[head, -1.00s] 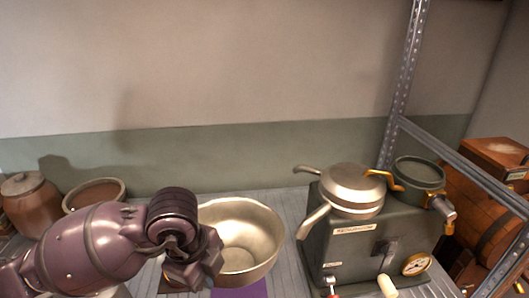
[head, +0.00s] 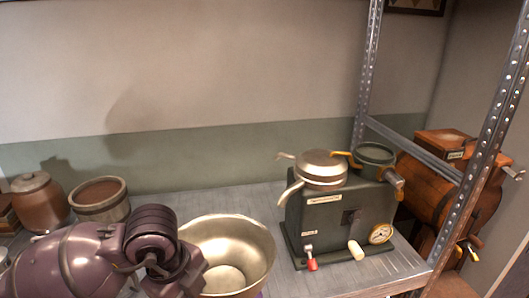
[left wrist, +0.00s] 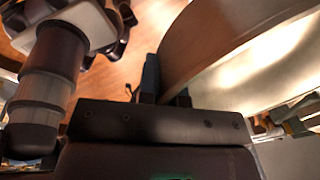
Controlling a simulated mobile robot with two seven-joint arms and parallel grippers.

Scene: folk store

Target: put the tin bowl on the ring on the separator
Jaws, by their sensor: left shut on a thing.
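The tin bowl (head: 227,250) is wide, pale metal and empty, held upright at the lower middle of the head view. My left gripper (head: 192,278) is shut on the bowl's left rim. In the left wrist view my gripper's fingers (left wrist: 162,85) pinch the bowl wall (left wrist: 205,35). The separator (head: 335,222) is a dark green box machine to the right of the bowl, apart from it. On top are a silver spouted vessel (head: 320,172) and a dark green round ring (head: 376,153) on a brass-coloured bracket. My right gripper is not in view.
A brown lidded jar (head: 40,200) and a wooden tub (head: 100,200) stand at the left. A metal shelf post (head: 368,70) rises behind the separator, another (head: 490,150) at the right. A wooden barrel (head: 428,185) lies beyond. The grey tabletop (head: 250,203) is clear behind the bowl.

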